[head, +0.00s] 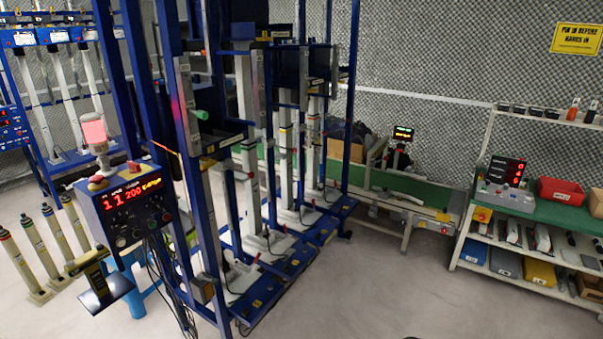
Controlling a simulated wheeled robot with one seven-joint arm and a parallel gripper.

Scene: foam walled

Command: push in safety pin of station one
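A blue steel test frame (185,180) stands left of centre, with several stations in a row, each with a pale upright column on a blue base. The nearest station has a pale column (187,100). A short green-ended cylinder (201,115) sticks out beside it, and it may be the safety pin; I cannot tell how far in it sits. My gripper is not in view.
A control box (128,203) with red digits, a lit lamp (94,130) and buttons stands at front left, cables hanging below. Loose posts (22,262) stand left of it. A conveyor (420,195) and shelf (520,215) are at right. The floor (400,290) at front right is clear.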

